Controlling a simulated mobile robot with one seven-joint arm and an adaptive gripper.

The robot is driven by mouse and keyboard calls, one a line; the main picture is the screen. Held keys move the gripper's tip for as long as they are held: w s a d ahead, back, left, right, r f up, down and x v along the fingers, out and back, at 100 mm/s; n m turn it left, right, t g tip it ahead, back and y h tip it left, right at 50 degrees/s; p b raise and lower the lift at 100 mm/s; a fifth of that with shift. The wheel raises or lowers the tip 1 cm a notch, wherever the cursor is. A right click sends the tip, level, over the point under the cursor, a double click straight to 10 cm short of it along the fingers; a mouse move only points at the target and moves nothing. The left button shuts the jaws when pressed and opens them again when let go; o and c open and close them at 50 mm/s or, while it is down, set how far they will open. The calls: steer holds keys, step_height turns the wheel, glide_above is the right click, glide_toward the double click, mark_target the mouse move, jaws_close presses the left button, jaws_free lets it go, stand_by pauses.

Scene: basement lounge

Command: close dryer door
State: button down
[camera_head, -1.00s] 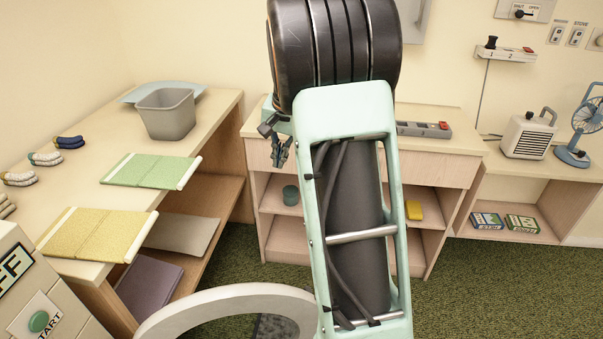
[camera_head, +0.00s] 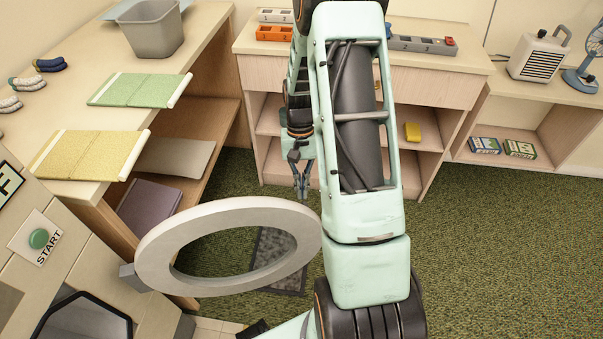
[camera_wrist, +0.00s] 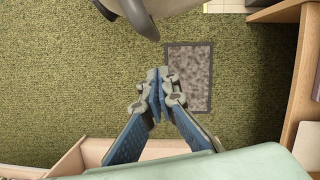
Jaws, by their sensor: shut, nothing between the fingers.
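The dryer door (camera_head: 165,238) is a pale round ring standing open, swung out from the dryer front on a grey hinge at its left. The dryer (camera_head: 75,265) is at the lower left, with a green START button (camera_head: 39,239) and a dark opening (camera_head: 85,318). My gripper (camera_head: 302,192) is shut and empty, just beyond the door's far right rim and apart from it.
A shelf desk (camera_head: 425,80) stands behind my arm. A grey mat (camera_head: 292,262) lies on the green carpet. Open carpet (camera_head: 500,240) lies to the right.

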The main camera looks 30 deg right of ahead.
steer(key=shift+s+a+r, duration=0.15)
steer(key=shift+s+a, duration=0.2)
steer(key=shift+s, duration=0.45)
steer(key=shift+s+a+r, duration=0.1)
steer(key=shift+s+a, duration=0.2)
steer(key=shift+s, duration=0.5)
steer(key=shift+s, duration=0.15)
